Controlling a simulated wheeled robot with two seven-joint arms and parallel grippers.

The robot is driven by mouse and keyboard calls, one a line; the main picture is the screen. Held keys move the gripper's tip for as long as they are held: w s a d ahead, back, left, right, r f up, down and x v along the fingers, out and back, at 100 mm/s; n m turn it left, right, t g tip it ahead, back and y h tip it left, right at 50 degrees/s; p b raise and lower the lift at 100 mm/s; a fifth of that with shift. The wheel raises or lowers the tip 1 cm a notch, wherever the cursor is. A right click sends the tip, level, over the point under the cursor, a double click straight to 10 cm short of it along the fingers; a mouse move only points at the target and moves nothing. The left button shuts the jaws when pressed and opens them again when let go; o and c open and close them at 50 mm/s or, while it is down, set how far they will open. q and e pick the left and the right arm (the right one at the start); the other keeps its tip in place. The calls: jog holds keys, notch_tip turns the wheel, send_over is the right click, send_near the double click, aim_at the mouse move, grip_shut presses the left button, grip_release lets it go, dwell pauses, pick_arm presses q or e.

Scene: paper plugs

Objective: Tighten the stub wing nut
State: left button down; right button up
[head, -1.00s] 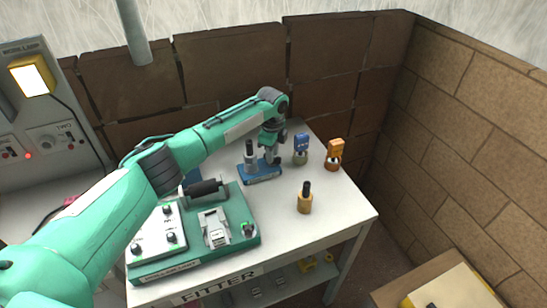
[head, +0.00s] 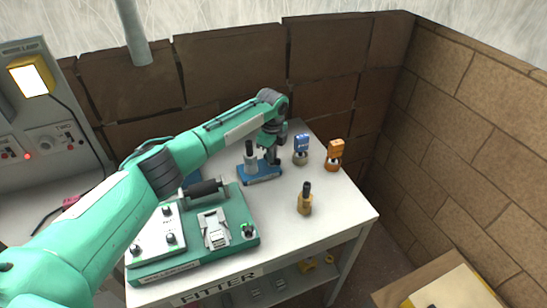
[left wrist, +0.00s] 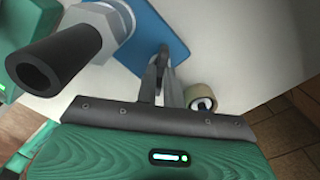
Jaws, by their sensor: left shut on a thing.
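A blue base (head: 262,176) stands on the table, with an upright grey post (head: 250,158) at its left end. My left gripper (head: 273,158) points down over the right part of this base. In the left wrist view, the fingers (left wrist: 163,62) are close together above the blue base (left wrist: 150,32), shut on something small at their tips. I take it to be the stub wing nut, but the fingers hide it. The post, with its dark hollow top (left wrist: 50,62), stands beside the fingers at the left. My right gripper is not in view.
A blue-tagged piece (head: 301,149) and an orange-tagged piece (head: 334,154) stand right of the base. A dark-topped brass bottle (head: 305,201) stands nearer. A green case (head: 190,262) with knobs fills the front left of the table. The table's right front is clear.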

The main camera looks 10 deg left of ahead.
pick_arm(q)
jog(key=m+b, duration=0.1)
jog(key=m, duration=0.6)
jog(key=shift+f, duration=0.1)
jog(key=m+b, duration=0.1)
jog(key=m, duration=0.5)
jog(key=shift+m, duration=0.4)
jog(key=c, duration=1.6)
grip_release()
jog(key=shift+r, duration=0.2)
jog(key=shift+r+p, duration=1.6)
jog(key=shift+r, duration=0.3)
